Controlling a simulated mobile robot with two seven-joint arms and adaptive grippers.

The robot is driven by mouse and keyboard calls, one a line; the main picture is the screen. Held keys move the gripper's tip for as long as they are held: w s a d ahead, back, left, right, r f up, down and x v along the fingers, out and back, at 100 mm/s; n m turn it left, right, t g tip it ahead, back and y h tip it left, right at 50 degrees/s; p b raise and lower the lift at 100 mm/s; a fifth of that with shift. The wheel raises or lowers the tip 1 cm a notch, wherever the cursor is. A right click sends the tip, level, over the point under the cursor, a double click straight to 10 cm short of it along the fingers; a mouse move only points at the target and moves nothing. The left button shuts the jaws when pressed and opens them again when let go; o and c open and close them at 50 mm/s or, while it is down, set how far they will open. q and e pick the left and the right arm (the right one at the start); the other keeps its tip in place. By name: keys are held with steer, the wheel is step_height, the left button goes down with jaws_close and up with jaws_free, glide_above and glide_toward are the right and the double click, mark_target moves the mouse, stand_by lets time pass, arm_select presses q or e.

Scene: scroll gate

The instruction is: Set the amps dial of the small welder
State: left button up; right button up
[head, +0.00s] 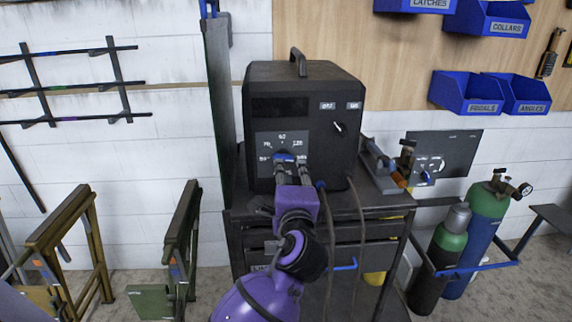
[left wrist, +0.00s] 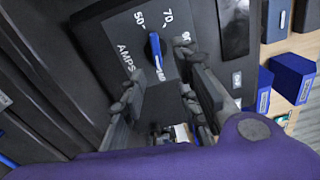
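The small welder (head: 318,100) is a black box with a handle on top, standing on a dark cart. Its amps dial has a blue knob (head: 283,157) low on the front panel, with number marks around it. In the left wrist view the blue knob (left wrist: 154,45) shows beside the word AMPS and the marks 50 and 70. My left gripper (head: 289,165) is at the dial, fingers apart, one to each side of the knob. In the left wrist view a gap shows between the fingertips (left wrist: 171,59); I cannot tell whether either touches the knob. My right gripper is out of view.
A second, black-and-white switch (head: 338,127) sits on the welder's right side. Cables hang from the welder front. Gas cylinders (head: 486,222) stand at the right, blue bins (head: 463,92) hang on the wall, and metal stands (head: 65,235) are at the left.

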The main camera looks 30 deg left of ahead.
mark_target(285, 160)
arm_select(q)
steer(key=shift+m, duration=0.3)
steer(key=x, duration=0.7)
steer(key=shift+w+a+f, duration=0.2)
steer(key=shift+w+a, duration=0.05)
steer(key=shift+a, duration=0.15)
jaws_close()
